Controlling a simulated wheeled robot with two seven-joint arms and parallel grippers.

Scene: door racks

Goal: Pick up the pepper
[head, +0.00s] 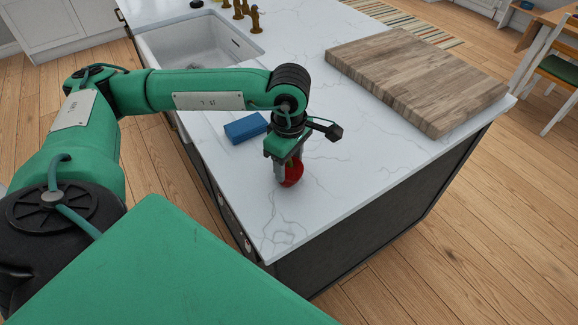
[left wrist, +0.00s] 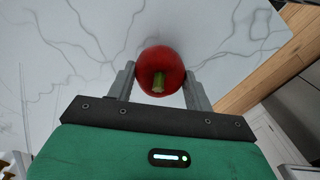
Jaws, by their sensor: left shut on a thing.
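A red pepper (head: 292,174) with a green stem is at the near end of the white marble counter. It also shows in the left wrist view (left wrist: 161,66), stem toward the camera, between the two grey fingers. My left gripper (head: 283,172) points down over the pepper and is shut on it. In the left wrist view the gripper (left wrist: 160,80) has one finger on each side of the pepper. I cannot tell whether the pepper touches the counter or is slightly above it. My right gripper is not in view.
A blue block (head: 245,127) lies on the counter (head: 340,185) just left of the gripper. A wooden cutting board (head: 415,75) lies at the right. A white sink (head: 195,50) and several brass fixtures (head: 254,20) are at the back. The counter's front corner is clear.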

